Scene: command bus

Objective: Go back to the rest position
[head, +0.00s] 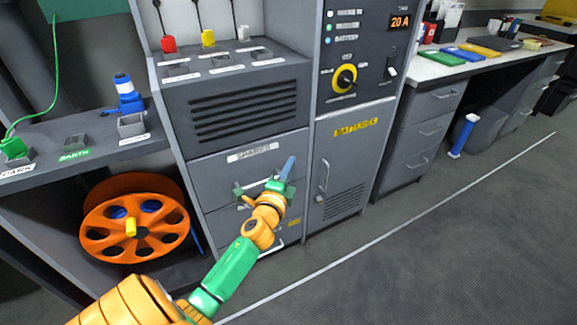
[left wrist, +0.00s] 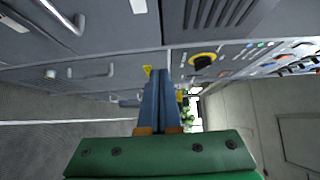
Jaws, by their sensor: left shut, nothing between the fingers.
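My left gripper (head: 288,167) is in front of the grey cabinet drawers in the head view, on an orange and green arm that comes in from the lower left. Its blue fingers are together with nothing between them; in the left wrist view the closed fingers (left wrist: 161,100) point away from the green palm. It looks apart from the cabinet front, though the exact gap cannot be told. My right gripper is not in view.
An orange cable reel (head: 95,225) sits in the lower left shelf. The battery cabinet door (head: 345,150) has a handle. A desk (head: 430,68) with folders stands at the right, a blue cylinder (head: 463,136) below it. The floor (head: 430,250) at right is clear.

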